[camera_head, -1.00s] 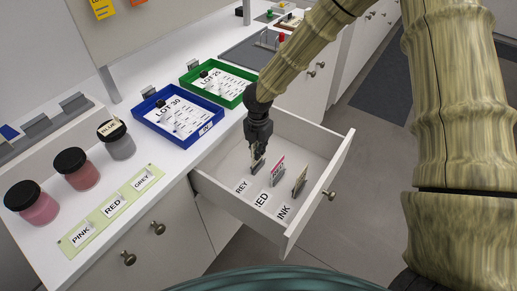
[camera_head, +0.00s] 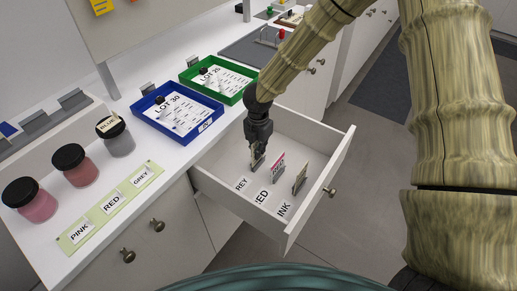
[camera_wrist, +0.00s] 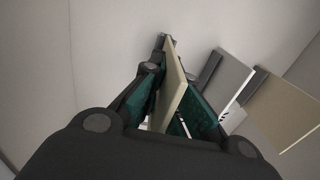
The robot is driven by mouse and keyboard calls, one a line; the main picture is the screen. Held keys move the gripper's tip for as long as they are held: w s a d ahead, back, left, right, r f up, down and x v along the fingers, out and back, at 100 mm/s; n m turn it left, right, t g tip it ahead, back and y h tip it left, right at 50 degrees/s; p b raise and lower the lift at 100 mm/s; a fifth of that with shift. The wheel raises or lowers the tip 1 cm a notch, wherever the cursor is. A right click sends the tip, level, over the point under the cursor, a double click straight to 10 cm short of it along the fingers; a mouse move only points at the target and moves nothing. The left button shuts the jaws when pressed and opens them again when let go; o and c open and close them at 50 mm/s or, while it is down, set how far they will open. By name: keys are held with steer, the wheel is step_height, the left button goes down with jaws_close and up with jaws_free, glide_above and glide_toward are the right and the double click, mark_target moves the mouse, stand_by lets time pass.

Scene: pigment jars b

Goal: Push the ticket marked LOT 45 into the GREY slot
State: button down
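The open drawer (camera_head: 322,160) holds a row of upright tickets above labels reading "REY", "ED" and "INK", each partly cut off. My gripper (camera_head: 257,150) points down into the drawer at its far-left end, by the "REY" label (camera_head: 241,185). A beige ticket (camera_wrist: 172,95) stands between its fingers in the wrist view, which look closed on it. That ticket's lower part (camera_head: 257,164) shows below the fingers, by the grey slot; its lot marking is not readable. Whether its bottom edge is seated is hidden.
On the counter are a blue tray (camera_head: 150,124) marked LOT 30, a green tray (camera_head: 236,98) marked LOT 25, several lidded jars (camera_head: 76,166) and a green label strip (camera_head: 97,223). The drawer walls stand close around the gripper; the drawer's right floor is bare.

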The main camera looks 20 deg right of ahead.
steer(key=shift+f+b, duration=0.7)
steer(key=shift+f, duration=0.65)
steer(key=c, duration=1.6)
jaws_free()
steer(key=shift+o, duration=0.2)
steer(key=shift+r+p, duration=2.4)
steer(key=shift+r, duration=0.65)
